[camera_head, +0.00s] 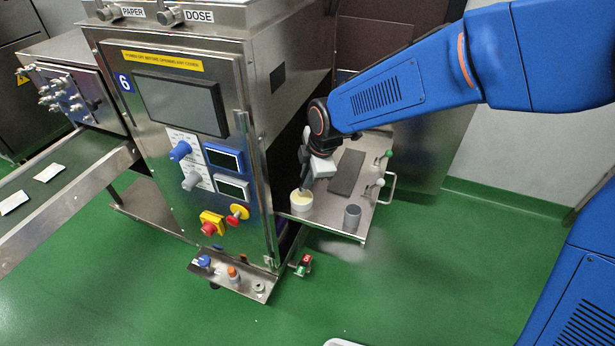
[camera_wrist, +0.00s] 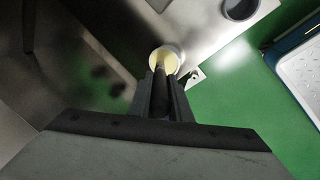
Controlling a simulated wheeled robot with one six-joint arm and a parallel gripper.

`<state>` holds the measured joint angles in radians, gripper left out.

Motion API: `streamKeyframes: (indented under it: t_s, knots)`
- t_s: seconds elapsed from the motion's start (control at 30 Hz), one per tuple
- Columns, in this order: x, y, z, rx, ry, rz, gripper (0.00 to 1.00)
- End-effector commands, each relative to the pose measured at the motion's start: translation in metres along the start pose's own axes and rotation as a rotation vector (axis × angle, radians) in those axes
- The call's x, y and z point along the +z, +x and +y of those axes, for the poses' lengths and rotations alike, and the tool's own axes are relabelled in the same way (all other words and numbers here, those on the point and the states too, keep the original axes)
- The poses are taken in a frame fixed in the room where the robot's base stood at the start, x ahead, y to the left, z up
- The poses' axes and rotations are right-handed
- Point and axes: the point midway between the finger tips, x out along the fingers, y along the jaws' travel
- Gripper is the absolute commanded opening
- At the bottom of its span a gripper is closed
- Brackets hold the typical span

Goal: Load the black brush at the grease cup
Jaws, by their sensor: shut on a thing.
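The grease cup (camera_head: 301,203) is a small white cup with pale yellow grease, standing at the near left of the steel side shelf. It also shows in the wrist view (camera_wrist: 178,54), just beyond my fingertips. My gripper (camera_head: 306,180) points down over the cup. In the wrist view my gripper (camera_wrist: 160,88) is shut on the black brush (camera_wrist: 160,96), a dark slim rod between the jaws. The brush's lower end overlaps the cup's mouth; whether it touches the grease, I cannot tell.
The steel shelf (camera_head: 327,218) also holds a grey cup (camera_head: 352,218), a dark mat (camera_head: 347,172) and upright pieces with green (camera_head: 388,154) and pale knobs. The machine's control panel (camera_head: 190,130) stands close on the left. Green floor lies open in front.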

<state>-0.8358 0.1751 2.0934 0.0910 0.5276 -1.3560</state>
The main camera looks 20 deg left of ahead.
Motion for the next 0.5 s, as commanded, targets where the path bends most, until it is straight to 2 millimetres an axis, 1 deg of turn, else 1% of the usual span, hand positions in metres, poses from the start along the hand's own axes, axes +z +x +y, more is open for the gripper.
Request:
streamKeyframes:
  t_s: [0.5]
  knots:
    - [0.0004, 0.0031, -0.0010, -0.001, 0.000, 0.000, 0.00]
